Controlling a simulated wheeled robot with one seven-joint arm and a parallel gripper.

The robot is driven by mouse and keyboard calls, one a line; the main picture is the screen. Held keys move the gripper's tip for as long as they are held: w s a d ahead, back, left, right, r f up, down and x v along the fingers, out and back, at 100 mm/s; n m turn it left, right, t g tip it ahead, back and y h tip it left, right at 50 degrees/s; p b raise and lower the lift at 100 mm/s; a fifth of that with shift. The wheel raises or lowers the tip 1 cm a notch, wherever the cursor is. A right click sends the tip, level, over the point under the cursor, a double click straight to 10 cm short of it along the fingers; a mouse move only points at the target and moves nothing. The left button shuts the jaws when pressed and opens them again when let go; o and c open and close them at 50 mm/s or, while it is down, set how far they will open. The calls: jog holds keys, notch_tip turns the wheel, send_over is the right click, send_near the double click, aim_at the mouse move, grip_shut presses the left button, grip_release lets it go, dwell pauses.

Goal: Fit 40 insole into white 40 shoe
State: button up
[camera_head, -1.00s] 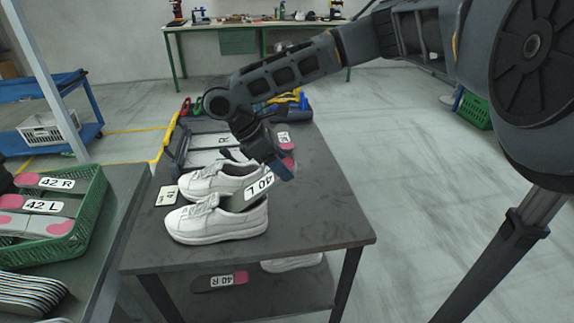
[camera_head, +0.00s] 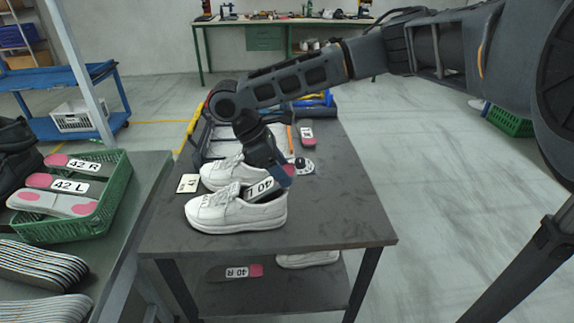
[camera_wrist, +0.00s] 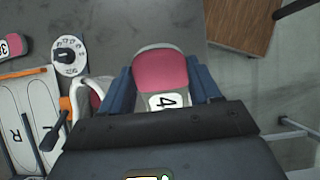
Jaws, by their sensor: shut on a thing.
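The 40 L insole (camera_head: 262,189), grey with a white label, is in my gripper (camera_head: 281,176). It slants down into the opening of the front white shoe (camera_head: 225,217), its front end hidden inside. In the wrist view, its pink heel (camera_wrist: 160,70) lies between the two blue fingers of my gripper (camera_wrist: 162,88). My gripper is shut on the insole at the heel end, just above the shoe's heel. A second white shoe (camera_head: 220,172) stands behind the first, partly hidden by my gripper. No size is readable on either shoe.
A small card (camera_head: 188,183) lies left of the shoes. A round dial (camera_head: 303,166), a grey-and-pink insole (camera_head: 307,133) and a tray (camera_head: 212,137) lie farther back. The lower shelf holds a 40 R insole (camera_head: 238,271) and a white shoe (camera_head: 307,260). The tabletop's right side is clear.

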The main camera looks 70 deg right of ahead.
aim_at(264, 186)
jog(key=shift+t, duration=0.4)
jog(key=shift+w+a+f, duration=0.3)
jog(key=shift+w+f, duration=0.05)
jog(key=shift+w, duration=0.45)
jog(key=shift+w+a+f, duration=0.3)
jog(key=shift+w+a, duration=0.05)
jog(key=shift+w, duration=0.4)
jog(key=shift+w+a+f, duration=0.3)
jog(key=shift+w+f, duration=0.05)
jog(key=shift+w, duration=0.45)
jog(key=shift+f+t+y, duration=0.4)
jog(key=shift+f+t, duration=0.1)
jog(key=shift+f, duration=0.35)
jog(key=shift+s, duration=0.1)
jog(key=o, duration=1.1)
jog(key=shift+r, duration=0.15)
jog(key=shift+r+p, duration=1.4)
jog(key=shift+p, duration=0.3)
